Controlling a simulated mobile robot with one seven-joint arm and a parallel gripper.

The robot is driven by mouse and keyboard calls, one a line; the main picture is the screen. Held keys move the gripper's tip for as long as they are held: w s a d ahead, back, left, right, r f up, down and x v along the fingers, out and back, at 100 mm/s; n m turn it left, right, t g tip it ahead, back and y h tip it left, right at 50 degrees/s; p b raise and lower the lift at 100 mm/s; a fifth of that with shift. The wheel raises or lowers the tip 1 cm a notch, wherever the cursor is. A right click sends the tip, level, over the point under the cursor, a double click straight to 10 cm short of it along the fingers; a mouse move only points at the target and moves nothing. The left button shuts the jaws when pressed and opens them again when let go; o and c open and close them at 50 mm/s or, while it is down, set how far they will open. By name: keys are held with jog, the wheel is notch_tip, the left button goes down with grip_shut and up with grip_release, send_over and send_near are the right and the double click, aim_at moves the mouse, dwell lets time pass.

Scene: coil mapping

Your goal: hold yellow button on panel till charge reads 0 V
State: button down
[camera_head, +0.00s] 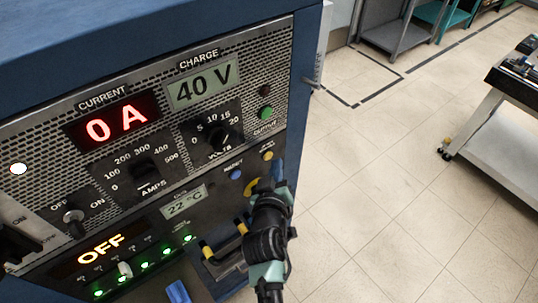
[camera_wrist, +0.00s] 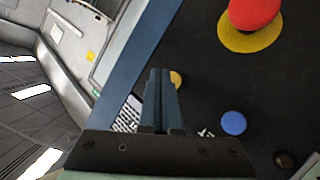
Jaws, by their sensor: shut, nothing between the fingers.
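The charge display (camera_head: 203,86) on the panel reads 40 V. The yellow button (camera_head: 268,155) is on the panel's lower right, up and right of a blue button (camera_head: 235,174). My gripper (camera_head: 278,168) is shut and empty, close in front of the panel just below the yellow button. In the wrist view, my closed fingers (camera_wrist: 161,72) point towards the panel, and the yellow button (camera_wrist: 177,79) shows partly hidden just right of their tips. I cannot tell whether the tips touch it.
A red mushroom button (camera_wrist: 252,10) on a yellow disc (camera_wrist: 247,38) is near my fingers; the disc (camera_head: 251,187) also shows in the head view. The current display (camera_head: 114,120) reads 0 A. A wheeled table (camera_head: 490,150) stands far right; the floor between is clear.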

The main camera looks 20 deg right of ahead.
jog(key=shift+w, duration=0.2)
dwell(0.6)
jog(key=shift+w+a+b, duration=0.15)
jog(key=shift+w+b, duration=0.1)
jog(key=shift+b, duration=0.1)
jog(key=shift+w+a+b, duration=0.15)
jog(key=shift+w+b, duration=0.15)
jog(key=shift+w, duration=0.05)
dwell(1.9)
jog(key=shift+s, duration=0.1)
dwell(2.6)
jog(key=shift+s+d+p, duration=0.3)
jog(key=shift+s+p, duration=0.1)
jog(key=shift+s, duration=0.3)
jog(key=s+p, duration=0.1)
jog(key=s+d+p, duration=0.1)
jog(key=s, duration=0.2)
jog(key=shift+s+d+p, duration=0.35)
jog(key=shift+p, duration=0.05)
jog(key=shift+f, duration=0.1)
